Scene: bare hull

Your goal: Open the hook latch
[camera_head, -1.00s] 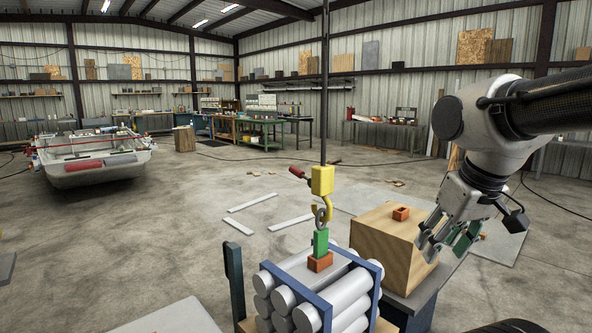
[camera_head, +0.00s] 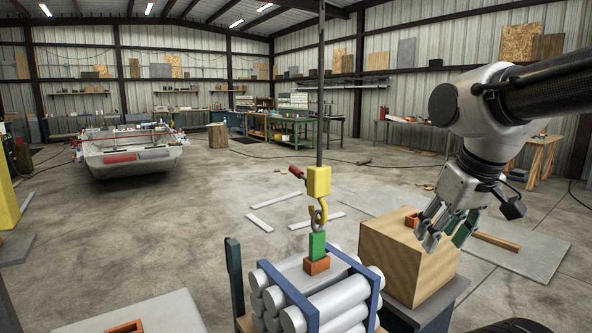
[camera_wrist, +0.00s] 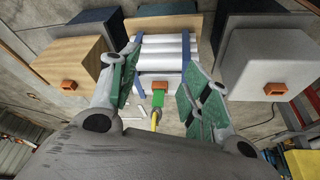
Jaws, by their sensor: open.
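The yellow hook block (camera_head: 319,181) hangs from a dark vertical rod, with a red-handled latch lever (camera_head: 297,172) sticking out on its left. Its yellow hook (camera_head: 320,213) passes through a grey ring on top of a green piece (camera_head: 317,245) with an orange block (camera_head: 316,265) below, on the pipe bundle (camera_head: 345,298). My gripper (camera_head: 440,235) is open and empty, in front of the wooden box at the right, apart from the hook. In the wrist view the green piece (camera_wrist: 158,98) and part of the yellow hook (camera_wrist: 154,118) show between my open fingers (camera_wrist: 160,95).
The wooden box (camera_head: 400,262) with an orange block on it stands right of the pipe bundle. In the wrist view a grey box (camera_wrist: 275,65) with another orange block stands at the right. Open floor lies behind the hook.

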